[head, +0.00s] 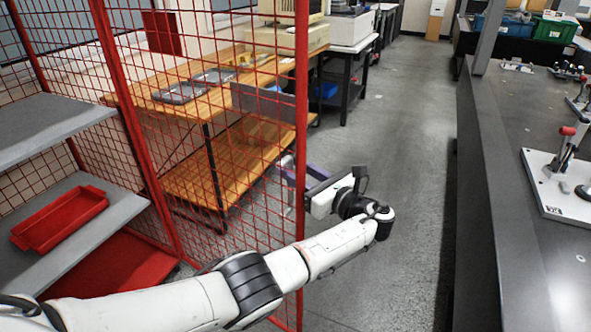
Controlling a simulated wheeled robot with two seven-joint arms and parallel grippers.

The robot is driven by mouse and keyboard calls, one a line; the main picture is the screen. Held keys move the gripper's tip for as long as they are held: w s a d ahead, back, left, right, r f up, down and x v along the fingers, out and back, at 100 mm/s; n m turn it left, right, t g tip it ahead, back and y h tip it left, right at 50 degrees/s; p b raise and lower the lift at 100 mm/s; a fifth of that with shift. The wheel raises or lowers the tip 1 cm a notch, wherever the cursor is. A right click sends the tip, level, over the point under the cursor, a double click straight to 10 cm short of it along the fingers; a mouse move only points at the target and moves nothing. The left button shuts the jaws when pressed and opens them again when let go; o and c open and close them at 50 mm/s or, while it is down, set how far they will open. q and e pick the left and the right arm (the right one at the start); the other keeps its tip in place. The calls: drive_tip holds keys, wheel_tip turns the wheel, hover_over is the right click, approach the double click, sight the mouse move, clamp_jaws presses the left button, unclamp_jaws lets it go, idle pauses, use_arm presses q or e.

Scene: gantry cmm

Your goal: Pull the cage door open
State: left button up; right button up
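The cage door (225,130) is a red wire-mesh panel in a red frame. It stands out from the cage post at the left, and its free edge (301,120) is the upright near the middle of the head view. The door looks swung open, as the cage shelves show with no mesh in front. A grey plate (270,103) is on the door near the free edge. My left arm reaches across in front of the door. My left gripper (312,183) is at the free edge, below the plate. Its fingertips are partly hidden, so grip and contact cannot be told. My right gripper is out of view.
The cage holds grey shelves (45,125) and a red tray (62,217). A wooden workbench (225,85) stands behind the door. A long dark table (530,215) with fixtures runs along the right. The grey floor (405,130) between is clear.

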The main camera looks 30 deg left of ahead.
use_arm(q)
drive_tip(key=v, duration=1)
drive_tip(key=shift+d, duration=0.2)
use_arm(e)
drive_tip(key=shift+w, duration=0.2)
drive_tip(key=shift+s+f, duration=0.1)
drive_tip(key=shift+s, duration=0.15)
